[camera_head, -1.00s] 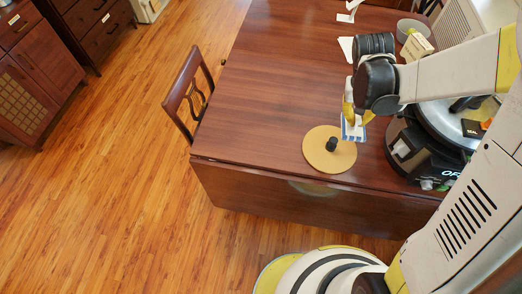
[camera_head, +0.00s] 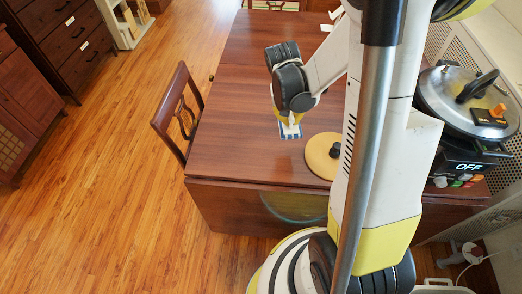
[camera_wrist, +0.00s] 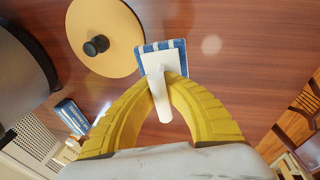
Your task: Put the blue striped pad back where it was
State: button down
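The blue striped pad (camera_head: 290,130) is a small blue-and-white square with a white handle. It is at the table's surface or just above it, left of a round tan disc with a black knob (camera_head: 320,160); I cannot tell whether it touches the wood. My gripper (camera_head: 291,118) is over the pad. In the wrist view, the yellow fingers of my gripper (camera_wrist: 162,82) close around the white handle of the pad (camera_wrist: 152,47).
The wooden table (camera_head: 225,130) is clear left of the pad. A wooden chair (camera_head: 178,112) stands at its left edge. A cooker with a metal lid (camera_head: 450,95) reading OFF is on the right. A blue box (camera_wrist: 72,116) shows in the wrist view.

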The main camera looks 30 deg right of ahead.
jog(key=s+d+f+m, duration=0.1)
jog(key=s+d+m, duration=0.1)
jog(key=s+d, duration=0.35)
jog(key=w+a+f+b, duration=0.1)
jog(key=w+a+f, duration=0.1)
jog(key=a, duration=0.1)
jog(key=w+a+f+b, duration=0.2)
jog(key=a, duration=0.1)
jog(key=w+a+f+b, duration=0.2)
jog(key=a+f, duration=0.1)
jog(key=shift+w, duration=0.35)
jog(key=shift+a+f, duration=0.1)
jog(key=shift+f, duration=0.05)
jog(key=shift+a+b+x, duration=0.2)
jog(key=shift+b+x, duration=0.35)
jog(key=shift+x, duration=0.35)
jog(key=shift+a+b+x, duration=0.2)
jog(key=shift+b+x, duration=0.3)
jog(key=shift+x, duration=0.35)
jog(key=c, duration=2.2)
grip_release()
jog(key=shift+f, duration=0.35)
jog(key=o, duration=0.6)
jog(key=shift+r, duration=0.1)
jog(key=shift+r, duration=0.1)
